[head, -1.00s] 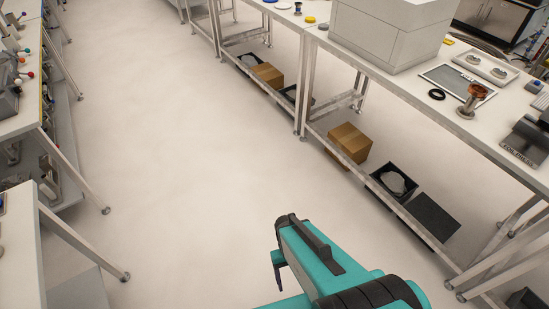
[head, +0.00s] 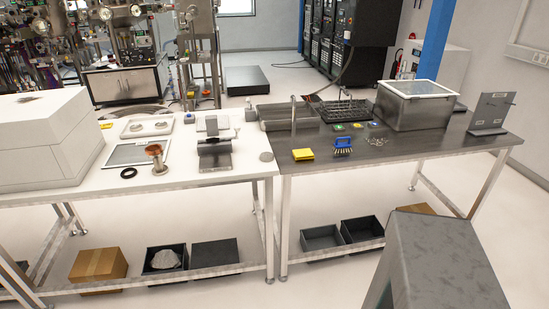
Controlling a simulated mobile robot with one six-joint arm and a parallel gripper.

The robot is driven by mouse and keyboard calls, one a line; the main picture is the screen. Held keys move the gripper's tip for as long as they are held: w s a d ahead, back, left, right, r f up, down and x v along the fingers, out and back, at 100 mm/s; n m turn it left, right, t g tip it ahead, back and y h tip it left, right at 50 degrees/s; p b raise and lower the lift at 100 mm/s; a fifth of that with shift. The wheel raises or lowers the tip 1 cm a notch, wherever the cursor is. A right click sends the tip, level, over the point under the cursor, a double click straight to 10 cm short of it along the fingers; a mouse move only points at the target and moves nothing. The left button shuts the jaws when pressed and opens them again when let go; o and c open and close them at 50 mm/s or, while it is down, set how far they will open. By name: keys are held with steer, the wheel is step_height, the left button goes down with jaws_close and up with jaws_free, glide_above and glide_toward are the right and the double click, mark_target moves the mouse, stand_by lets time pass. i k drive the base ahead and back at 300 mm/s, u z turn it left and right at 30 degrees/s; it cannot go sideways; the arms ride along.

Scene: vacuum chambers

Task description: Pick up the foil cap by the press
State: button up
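The grey press (head: 215,153) stands on the white bench (head: 225,177), near its right end. A small flat grey disc (head: 266,156) lies to its right near the bench corner. It may be the foil cap, but it is too small to be sure. A flanged metal piece with a copper-coloured top (head: 156,160) stands left of the press. My gripper is not in view.
A black ring (head: 129,173), a dark-centred panel (head: 138,152) and a white tray (head: 147,127) are left of the press. A dark bench (head: 370,158) adjoins on the right, holding a yellow item (head: 303,155) and a blue brush (head: 343,146). A grey block (head: 437,265) fills the lower right.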

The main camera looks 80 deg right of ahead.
mark_target(266, 156)
steer(key=u, duration=0.45)
steer(key=k, duration=0.2)
steer(key=z, duration=3.1)
steer(key=k, duration=0.6)
steer(key=u, duration=0.25)
steer(key=i, duration=0.45)
steer(key=z, duration=0.05)
